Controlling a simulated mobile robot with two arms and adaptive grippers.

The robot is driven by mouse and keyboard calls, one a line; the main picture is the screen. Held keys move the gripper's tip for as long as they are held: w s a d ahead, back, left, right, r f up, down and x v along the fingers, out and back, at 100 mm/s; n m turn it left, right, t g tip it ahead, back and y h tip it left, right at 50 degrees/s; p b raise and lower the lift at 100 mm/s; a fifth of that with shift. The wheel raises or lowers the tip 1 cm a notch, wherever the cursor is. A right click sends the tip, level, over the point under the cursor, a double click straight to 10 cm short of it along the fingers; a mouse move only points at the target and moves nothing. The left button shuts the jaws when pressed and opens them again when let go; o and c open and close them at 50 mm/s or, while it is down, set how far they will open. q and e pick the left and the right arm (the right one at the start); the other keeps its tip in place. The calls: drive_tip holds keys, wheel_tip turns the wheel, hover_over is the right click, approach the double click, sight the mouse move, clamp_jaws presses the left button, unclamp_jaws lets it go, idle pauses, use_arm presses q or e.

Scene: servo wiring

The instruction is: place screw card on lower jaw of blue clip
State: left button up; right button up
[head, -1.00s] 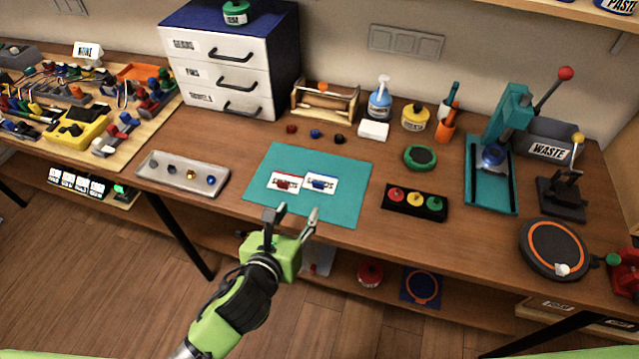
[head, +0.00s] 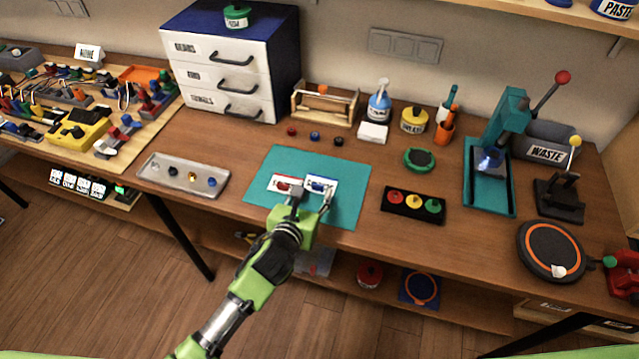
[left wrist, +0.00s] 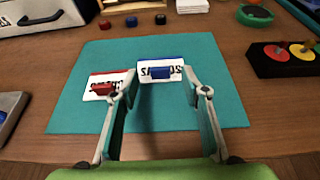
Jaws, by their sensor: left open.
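Two white cards lie on the teal mat (head: 345,205). The left card (head: 273,184) has a red edge and a red clip (head: 283,186) on it. The right card (head: 333,183) has a blue edge and a blue clip (head: 319,186) on it. In the left wrist view the blue clip (left wrist: 161,72) and its card (left wrist: 146,69) lie ahead between my open fingers, and the red clip (left wrist: 103,88) is beside the left finger. My left gripper (head: 311,196) is open and empty above the mat's front part. The card lettering is partly hidden. My right gripper is not seen.
A metal tray (head: 160,178) with small parts stands left of the mat. A black holder with coloured buttons (head: 388,208) stands to the right. Three small coloured pieces (head: 315,135) lie behind the mat, near a wooden box (head: 325,106). The mat's right side is clear.

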sight(317, 186)
use_arm(q)
drive_tip(key=shift+x, duration=1.65)
drive_tip(key=c, duration=1)
drive_tip(key=shift+r, duration=0.5)
wheel_tip(317, 186, up, 2)
drive_tip(key=shift+s+a+r, duration=0.15)
drive_tip(key=shift+r, duration=0.1)
drive_tip(key=s+a+r+b, duration=0.1)
drive_tip(key=s+a+r, duration=0.7)
drive_tip(key=s, duration=0.3)
drive_tip(key=shift+r+b, duration=0.3)
drive_tip(key=shift+r, duration=0.4)
